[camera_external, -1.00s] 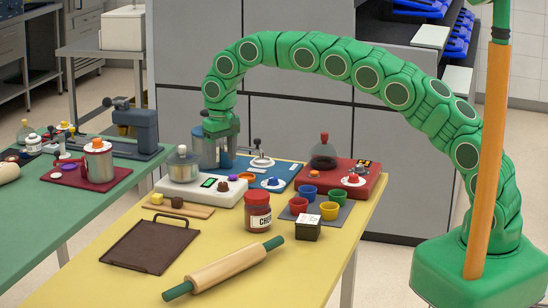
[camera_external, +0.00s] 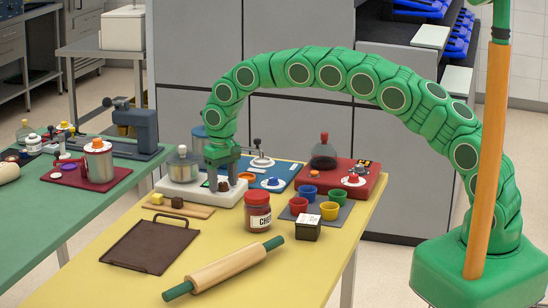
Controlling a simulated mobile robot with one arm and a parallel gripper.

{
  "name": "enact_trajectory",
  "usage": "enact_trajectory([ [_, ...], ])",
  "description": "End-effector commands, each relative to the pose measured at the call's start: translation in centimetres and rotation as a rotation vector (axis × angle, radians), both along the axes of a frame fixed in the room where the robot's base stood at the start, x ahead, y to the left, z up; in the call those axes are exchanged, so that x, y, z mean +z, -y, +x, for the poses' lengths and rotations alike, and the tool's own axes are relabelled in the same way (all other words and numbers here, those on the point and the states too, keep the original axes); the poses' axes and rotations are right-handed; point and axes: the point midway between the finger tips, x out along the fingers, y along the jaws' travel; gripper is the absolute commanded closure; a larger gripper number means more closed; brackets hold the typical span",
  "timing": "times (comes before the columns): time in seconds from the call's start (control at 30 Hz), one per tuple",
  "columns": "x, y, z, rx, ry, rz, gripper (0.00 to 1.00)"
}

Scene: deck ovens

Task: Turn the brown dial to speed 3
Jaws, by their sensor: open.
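The brown dial (camera_external: 223,186) is on the front right of the white appliance (camera_external: 176,195), which carries a glass jar with a grey lid (camera_external: 184,165). My gripper (camera_external: 222,179) points down over the dial, with its open fingers at either side of it. I cannot tell whether the fingers touch the dial. The dial's speed marks are too small to read, and the appliance's small display is hidden by my gripper.
A blue appliance (camera_external: 285,173) stands behind, and a red one (camera_external: 372,187) to the right. A red-lidded jar (camera_external: 258,222), coloured cups (camera_external: 329,211) and a board (camera_external: 198,211) are close by. A rolling pin (camera_external: 225,270) and brown tray (camera_external: 150,245) lie in front.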

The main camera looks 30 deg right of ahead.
Motion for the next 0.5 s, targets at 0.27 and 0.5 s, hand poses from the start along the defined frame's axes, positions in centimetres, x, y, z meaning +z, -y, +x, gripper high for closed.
enact_trajectory([
  [0.27, 0.0, 0.0, 0.01, 0.0, 0.0, 0.0, 0.71],
  [0.5, 0.01, 0.0, 0.03, 0.007, 0.001, 0.0, 0.94],
])
